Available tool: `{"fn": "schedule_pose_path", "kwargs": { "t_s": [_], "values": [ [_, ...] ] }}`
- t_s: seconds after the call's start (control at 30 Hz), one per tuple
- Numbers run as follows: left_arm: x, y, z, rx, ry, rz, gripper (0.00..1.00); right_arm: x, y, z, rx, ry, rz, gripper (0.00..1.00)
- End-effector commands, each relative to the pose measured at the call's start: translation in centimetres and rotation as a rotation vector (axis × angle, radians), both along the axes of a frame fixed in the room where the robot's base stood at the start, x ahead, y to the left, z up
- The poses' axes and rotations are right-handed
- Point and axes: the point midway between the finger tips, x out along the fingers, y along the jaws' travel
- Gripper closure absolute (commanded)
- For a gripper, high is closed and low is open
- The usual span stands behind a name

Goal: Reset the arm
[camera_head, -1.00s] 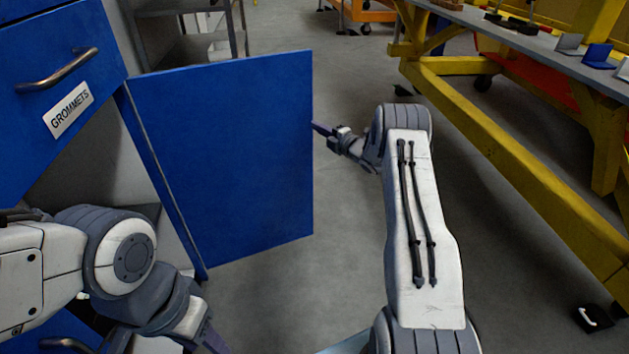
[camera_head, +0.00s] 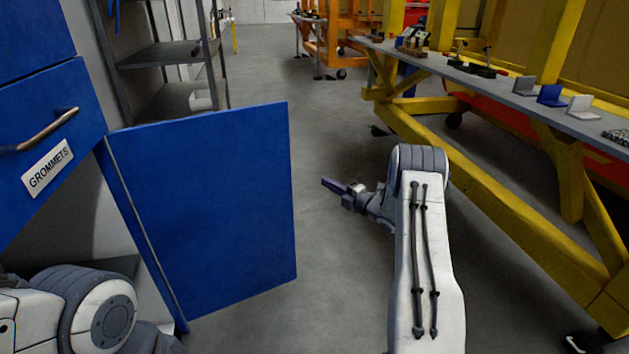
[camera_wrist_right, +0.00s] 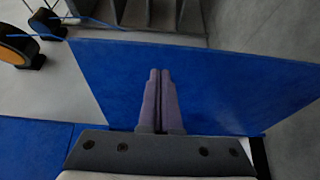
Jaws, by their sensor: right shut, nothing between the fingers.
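My right arm reaches forward in the head view, and its gripper (camera_head: 334,186) points left, just to the right of the open blue cabinet door (camera_head: 215,210). The right gripper is shut and empty. In the right wrist view its two purple fingers (camera_wrist_right: 159,80) lie together, with the blue door (camera_wrist_right: 220,85) behind them. I cannot tell from the wrist view how near the fingertips are to the door. Part of my left arm shows at the lower left of the head view, but its gripper is out of the frame.
The blue cabinet with a drawer labelled GROMMETS (camera_head: 47,168) stands at left. A grey shelf (camera_head: 165,55) is behind the door. A yellow-framed workbench (camera_head: 500,165) runs along the right. Grey floor (camera_head: 310,280) is clear between the door and my right arm.

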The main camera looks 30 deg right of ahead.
Motion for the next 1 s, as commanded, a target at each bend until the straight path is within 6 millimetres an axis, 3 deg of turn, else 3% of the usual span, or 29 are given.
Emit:
{"fn": "schedule_pose_path", "kwargs": {
  "t_s": [0.3, 0.37, 0.47, 0.57, 0.6, 0.73, 0.87, 1.0],
  "values": [
    [0.0, 0.0, 0.1, 0.000, 0.000, 0.000, 0.50, -1.1, -1.0, 0.0, 0.001, 0.000, 0.001, 1.00],
    [0.0, 0.0, 0.1, 0.000, 0.000, 0.000, 0.50, -0.8, -0.7, 0.3, 0.003, 0.008, 0.000, 1.00],
    [0.0, 0.0, 0.1, 0.000, 0.000, 0.000, 0.50, 0.8, 1.4, 1.4, 0.024, 0.062, -0.014, 1.00],
    [0.0, 0.0, 0.1, 0.000, 0.000, 0.000, 0.50, 3.0, 5.8, 3.4, 0.079, 0.177, -0.054, 1.00],
    [0.0, 0.0, 0.1, 0.000, 0.000, 0.000, 0.50, 3.6, 8.0, 4.3, 0.111, 0.238, -0.080, 1.00],
    [0.0, 0.0, 0.1, 0.000, 0.000, 0.000, 0.50, 3.0, 16.2, 6.8, 0.242, 0.454, -0.185, 1.00],
    [0.0, 0.0, 0.1, 0.000, 0.000, 0.000, 0.50, -1.8, 23.9, 8.2, 0.379, 0.678, -0.302, 1.00],
    [0.0, 0.0, 0.1, 0.000, 0.000, 0.000, 0.50, -10.2, 30.6, 8.7, 0.504, 0.916, -0.432, 1.00]
  ]
}}
